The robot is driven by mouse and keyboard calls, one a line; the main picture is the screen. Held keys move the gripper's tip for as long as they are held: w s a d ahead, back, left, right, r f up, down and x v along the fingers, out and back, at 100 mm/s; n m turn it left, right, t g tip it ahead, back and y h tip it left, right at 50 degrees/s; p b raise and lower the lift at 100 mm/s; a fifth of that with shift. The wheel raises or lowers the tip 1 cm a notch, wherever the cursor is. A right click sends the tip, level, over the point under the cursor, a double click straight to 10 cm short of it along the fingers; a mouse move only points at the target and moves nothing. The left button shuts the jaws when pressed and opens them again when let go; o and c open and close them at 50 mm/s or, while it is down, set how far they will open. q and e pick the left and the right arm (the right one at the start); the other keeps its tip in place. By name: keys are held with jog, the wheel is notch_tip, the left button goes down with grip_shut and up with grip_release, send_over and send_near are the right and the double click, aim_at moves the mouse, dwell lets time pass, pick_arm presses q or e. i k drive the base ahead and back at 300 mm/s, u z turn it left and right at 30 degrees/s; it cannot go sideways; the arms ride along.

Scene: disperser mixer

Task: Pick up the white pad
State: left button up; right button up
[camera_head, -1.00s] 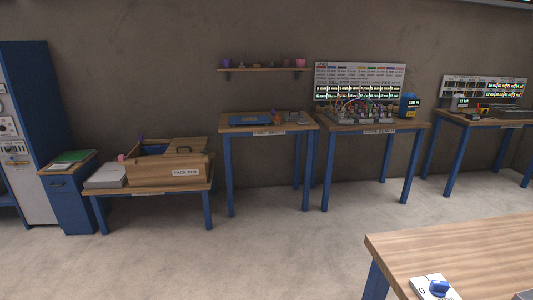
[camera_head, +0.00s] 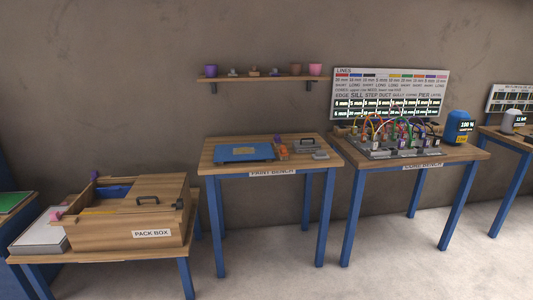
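A flat white slab (camera_head: 42,232) with grey sides lies at the left end of the low table, left of the wooden pack box (camera_head: 135,238). It may be the white pad, but I cannot tell for sure. Neither of my grippers is in view.
The pack box has a black handle and a partly open top with blue inside. A shelf (camera_head: 263,78) with pots hangs above. The floor (camera_head: 290,285) in front is clear.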

aim_at(320, 154)
jog(key=i, duration=1.55)
jog(key=z, duration=2.2)
jog(key=i, duration=2.4)
jog(key=u, duration=1.7)
